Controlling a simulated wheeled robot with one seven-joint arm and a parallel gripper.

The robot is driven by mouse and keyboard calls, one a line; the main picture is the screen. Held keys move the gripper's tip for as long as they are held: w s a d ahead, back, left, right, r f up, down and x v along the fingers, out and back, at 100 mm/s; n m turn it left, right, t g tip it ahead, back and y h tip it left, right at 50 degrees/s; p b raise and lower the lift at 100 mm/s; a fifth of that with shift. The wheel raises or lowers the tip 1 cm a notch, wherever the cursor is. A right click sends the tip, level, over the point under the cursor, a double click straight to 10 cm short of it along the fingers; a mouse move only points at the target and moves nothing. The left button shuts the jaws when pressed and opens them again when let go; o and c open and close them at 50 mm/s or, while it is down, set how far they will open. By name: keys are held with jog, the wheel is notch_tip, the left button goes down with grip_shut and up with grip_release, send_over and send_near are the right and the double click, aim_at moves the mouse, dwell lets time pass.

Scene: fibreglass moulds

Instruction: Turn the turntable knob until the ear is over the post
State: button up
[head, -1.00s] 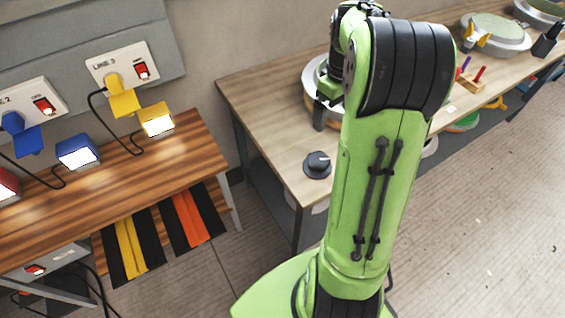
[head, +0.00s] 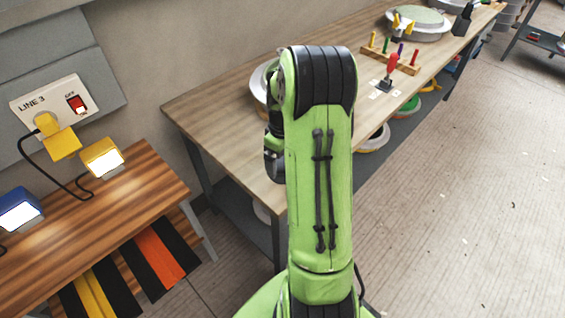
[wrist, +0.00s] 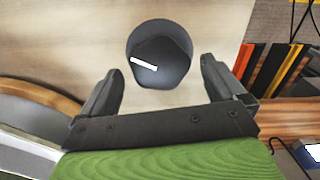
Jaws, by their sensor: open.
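The dark round knob (wrist: 174,45) with a white pointer line sits on the pale wood table in the wrist view. My gripper (wrist: 162,66) is open, its two fingers pointing toward the knob, one on each side of its near part. A round piece with a wooden rim (wrist: 48,93), which looks like part of the turntable, shows at the left of the wrist view. Its pale edge (head: 259,92) shows beside my arm in the head view. I cannot make out the ear or the post.
The long wood table (head: 205,108) carries a red-handled lever (head: 392,66), a rack of coloured pegs (head: 385,57) and a round mould (head: 420,25) farther back. A striped wood bench (head: 145,185) with a yellow lamp box (head: 103,157) stands at the left. The floor at the right is open.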

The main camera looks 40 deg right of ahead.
jog(key=shift+f, duration=0.3)
jog(key=shift+c, duration=0.3)
jog(key=c, duration=1)
jog(key=m+p, duration=0.1)
jog(key=m, duration=0.4)
jog(key=shift+r+m, duration=0.1)
jog(key=shift+m, duration=0.3)
jog(key=m+p, duration=0.1)
jog(key=m, duration=0.5)
jog(key=shift+d, duration=0.15)
jog(key=shift+m, duration=0.3)
